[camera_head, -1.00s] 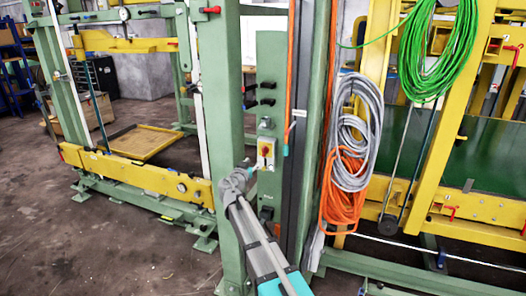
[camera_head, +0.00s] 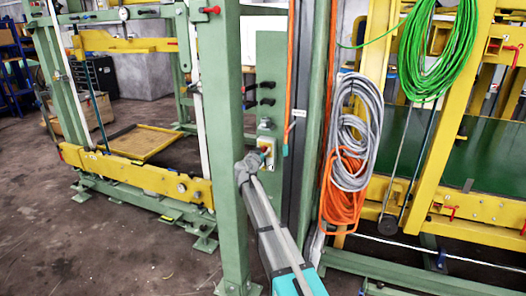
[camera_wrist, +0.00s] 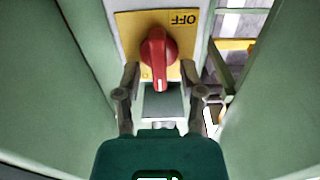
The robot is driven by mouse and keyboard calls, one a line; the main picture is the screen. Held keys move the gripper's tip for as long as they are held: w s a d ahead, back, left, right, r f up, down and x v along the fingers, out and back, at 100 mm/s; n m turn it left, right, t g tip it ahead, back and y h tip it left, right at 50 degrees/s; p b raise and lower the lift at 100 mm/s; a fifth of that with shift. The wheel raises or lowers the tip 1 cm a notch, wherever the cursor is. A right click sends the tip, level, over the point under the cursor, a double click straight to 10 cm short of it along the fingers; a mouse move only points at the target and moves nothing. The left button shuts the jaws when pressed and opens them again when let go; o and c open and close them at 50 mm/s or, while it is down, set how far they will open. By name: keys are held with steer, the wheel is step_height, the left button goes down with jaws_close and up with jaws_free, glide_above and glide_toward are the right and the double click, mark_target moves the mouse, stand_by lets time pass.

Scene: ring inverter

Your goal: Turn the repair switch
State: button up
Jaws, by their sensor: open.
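The repair switch is a red rotary knob (camera_wrist: 158,55) on a yellow plate (camera_wrist: 185,38), seen in the wrist view. The plate carries the word OFF, upside down in that picture, at its upper right. My gripper (camera_wrist: 163,78) is open, with one finger at each side of the knob's lower part. I cannot tell whether the fingers touch it. In the head view the switch's yellow plate (camera_head: 267,147) shows on the green panel, and my gripper (camera_head: 256,159) covers its lower left part.
Green posts stand close on both sides of the switch; the near green post (camera_head: 224,130) is left of my arm. Grey cables (camera_head: 352,140) and an orange cable (camera_head: 343,190) hang to the right. Black handles (camera_head: 265,101) sit above the switch.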

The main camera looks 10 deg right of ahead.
jaws_close()
stand_by(0.3)
steer(key=shift+n, duration=0.4)
steer(key=n, duration=0.3)
steer(key=shift+w+a, duration=0.15)
steer(key=shift+w, duration=0.05)
steer(key=n, duration=0.4)
steer(key=n+b, duration=0.1)
steer(key=n, duration=0.4)
steer(key=f+n, duration=0.1)
steer(key=n, duration=0.4)
steer(key=shift+w+a, duration=0.25)
steer(key=shift+a, duration=0.1)
